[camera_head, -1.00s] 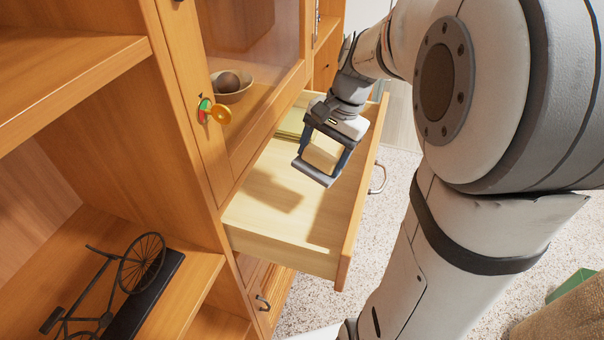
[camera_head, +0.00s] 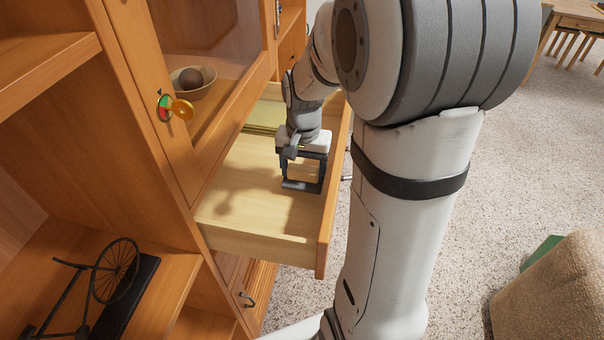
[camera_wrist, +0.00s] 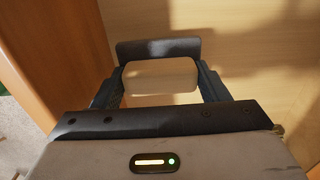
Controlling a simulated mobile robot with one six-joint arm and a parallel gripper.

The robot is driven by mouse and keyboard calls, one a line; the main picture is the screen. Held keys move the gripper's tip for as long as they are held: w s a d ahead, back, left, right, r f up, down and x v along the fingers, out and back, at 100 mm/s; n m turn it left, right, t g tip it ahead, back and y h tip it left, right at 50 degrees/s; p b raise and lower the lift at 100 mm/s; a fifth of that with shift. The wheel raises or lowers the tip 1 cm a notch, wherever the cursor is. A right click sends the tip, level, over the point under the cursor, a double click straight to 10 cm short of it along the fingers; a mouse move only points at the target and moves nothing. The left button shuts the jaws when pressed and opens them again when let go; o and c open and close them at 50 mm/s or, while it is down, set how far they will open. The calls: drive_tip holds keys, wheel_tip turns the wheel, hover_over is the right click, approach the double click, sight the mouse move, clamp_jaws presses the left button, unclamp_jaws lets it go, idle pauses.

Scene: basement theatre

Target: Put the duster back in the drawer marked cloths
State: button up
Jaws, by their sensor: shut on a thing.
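The drawer (camera_head: 240,205) stands open from the wooden cabinet, its pale floor mostly bare. Folded yellow-green cloths (camera_head: 266,117) lie at its far end. I see no readable label on it. My gripper (camera_head: 303,183) points down within the drawer's outline, close to its front panel. It is shut on a tan, block-like thing, seemingly the duster (camera_head: 304,170), which also shows between the fingers in the wrist view (camera_wrist: 160,78). Whether the duster touches the drawer floor I cannot tell. My arm hides part of the drawer's far front.
A bicycle model (camera_head: 115,272) sits on a lower shelf at left. Carpet lies at right, with a brown upholstered piece (camera_head: 555,290).

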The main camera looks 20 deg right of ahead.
sight(303, 168)
drive_tip(key=shift+f, duration=1.1)
drive_tip(key=shift+f, duration=0.15)
drive_tip(key=o, duration=0.9)
wheel_tip(303, 168, up, 12)
drive_tip(key=shift+r+p, duration=0.2)
drive_tip(key=shift+p, duration=0.15)
